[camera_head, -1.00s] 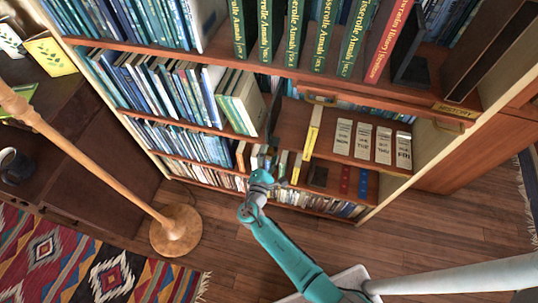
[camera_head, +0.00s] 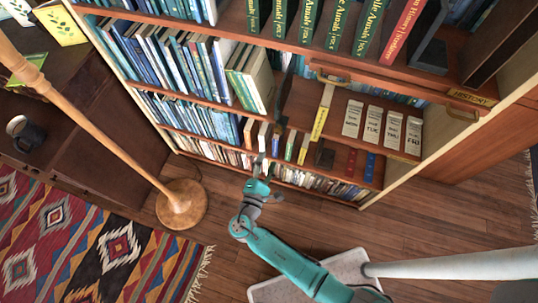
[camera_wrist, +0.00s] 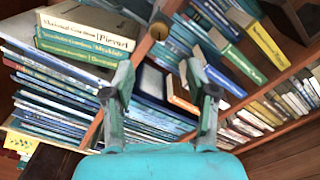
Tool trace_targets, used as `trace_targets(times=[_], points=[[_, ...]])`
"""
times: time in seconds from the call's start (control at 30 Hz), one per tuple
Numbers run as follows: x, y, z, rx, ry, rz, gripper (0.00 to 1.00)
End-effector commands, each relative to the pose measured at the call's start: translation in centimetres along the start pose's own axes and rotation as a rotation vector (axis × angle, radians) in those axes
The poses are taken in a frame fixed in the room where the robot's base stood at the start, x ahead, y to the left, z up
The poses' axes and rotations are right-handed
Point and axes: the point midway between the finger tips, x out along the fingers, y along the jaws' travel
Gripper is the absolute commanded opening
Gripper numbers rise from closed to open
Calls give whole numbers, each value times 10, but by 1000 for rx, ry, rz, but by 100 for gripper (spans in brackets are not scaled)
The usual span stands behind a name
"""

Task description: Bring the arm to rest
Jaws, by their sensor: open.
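My teal arm (camera_head: 285,258) reaches from the bottom of the head view up toward the bookcase. My gripper (camera_head: 262,165) is at its far end, in front of the lower shelves, and looks small there. In the wrist view my gripper (camera_wrist: 157,75) has its two grey-green fingers spread wide, with nothing held between them. Books show beyond the fingers, and I cannot tell the exact gap to the shelves.
A wooden bookcase (camera_head: 235,122) full of books stands ahead. A lamp stand with a round base (camera_head: 182,204) is at left, near a patterned rug (camera_head: 90,240). A dark mug (camera_head: 25,132) sits at far left. Wooden floor (camera_head: 430,218) is clear at right.

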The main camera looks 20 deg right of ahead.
Motion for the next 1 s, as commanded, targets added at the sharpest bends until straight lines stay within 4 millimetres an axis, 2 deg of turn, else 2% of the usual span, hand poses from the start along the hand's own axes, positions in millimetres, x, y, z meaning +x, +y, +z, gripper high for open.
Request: trace_targets(times=[0.67, 0.77, 0.87, 1.0], points=[[-2, -3, 1, 1, 4, -4, 57], [-2, -20, 5, 15, 35, -34, 57], [-4, -52, 15, 54, 99, -97, 57], [-19, -107, 35, 163, 223, -223, 57]])
